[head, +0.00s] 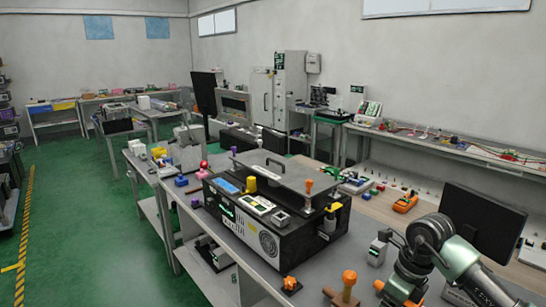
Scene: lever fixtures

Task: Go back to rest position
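A black and grey fixture box (305,238) stands on the workbench, with a flat grey lid and a handle (276,163) on top. A blue panel, a yellow knob (251,184) and small orange and purple knobs sit on or around it. My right arm comes in at the lower right, its joint bent over the bench to the right of the fixture box, apart from it. Its gripper is not visible; the arm runs down to the bottom edge. My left arm and gripper do not show.
An orange-topped lever piece (348,285) and an orange knob (290,284) stand on the bench front. A dark monitor (483,222) stands at the right, close behind my arm. An orange tool (405,202) lies on the rear bench. Green floor (90,225) is free at the left.

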